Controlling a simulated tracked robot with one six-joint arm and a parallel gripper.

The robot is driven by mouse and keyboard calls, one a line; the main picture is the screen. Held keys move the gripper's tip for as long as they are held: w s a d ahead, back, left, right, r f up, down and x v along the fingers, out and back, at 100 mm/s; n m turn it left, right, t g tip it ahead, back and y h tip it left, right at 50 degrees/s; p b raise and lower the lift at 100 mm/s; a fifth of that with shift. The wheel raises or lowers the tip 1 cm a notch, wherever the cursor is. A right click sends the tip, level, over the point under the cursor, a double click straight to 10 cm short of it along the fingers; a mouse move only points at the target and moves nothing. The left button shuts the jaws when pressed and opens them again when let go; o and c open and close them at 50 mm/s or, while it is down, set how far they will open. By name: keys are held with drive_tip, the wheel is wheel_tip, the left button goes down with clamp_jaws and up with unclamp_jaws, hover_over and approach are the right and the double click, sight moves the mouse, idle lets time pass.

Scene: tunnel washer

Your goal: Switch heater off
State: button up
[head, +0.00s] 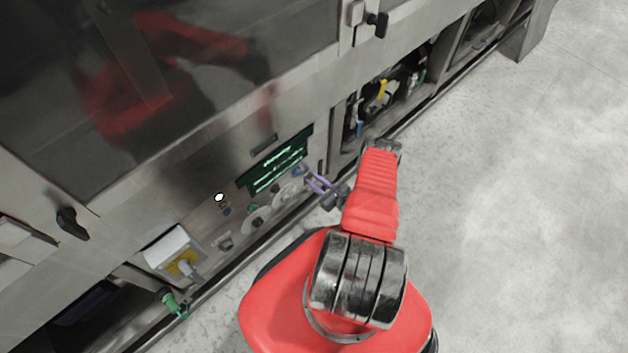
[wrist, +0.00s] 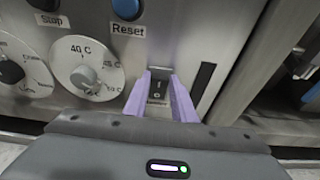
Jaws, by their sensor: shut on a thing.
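The heater switch is a small black rocker switch (wrist: 158,90) with a white mark on its upper part, set in the steel control panel. A small label under it is too blurred to read. My gripper (wrist: 160,79) has its two purple fingers on the left and right of the switch, shut on it. In the head view my gripper (head: 316,183) reaches the right end of the control panel (head: 238,228), and the switch is not clearly visible there.
Left of the switch are a white temperature dial (wrist: 88,68) marked 40 C and a blue Reset button (wrist: 127,9). A green-lit display (head: 276,172) sits above the controls. An open bay with cables (head: 382,95) lies to the right. The grey floor (head: 510,200) is clear.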

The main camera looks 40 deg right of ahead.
drive_tip(key=shift+t, duration=0.3)
drive_tip(key=o, duration=1.1)
drive_tip(key=shift+c, duration=0.2)
drive_tip(key=shift+s, duration=0.2)
drive_tip(key=s+r, duration=0.2)
drive_tip(key=s, duration=1.1)
drive_tip(key=shift+s+d, duration=0.15)
drive_tip(key=shift+d, duration=0.05)
drive_tip(key=shift+r, duration=0.1)
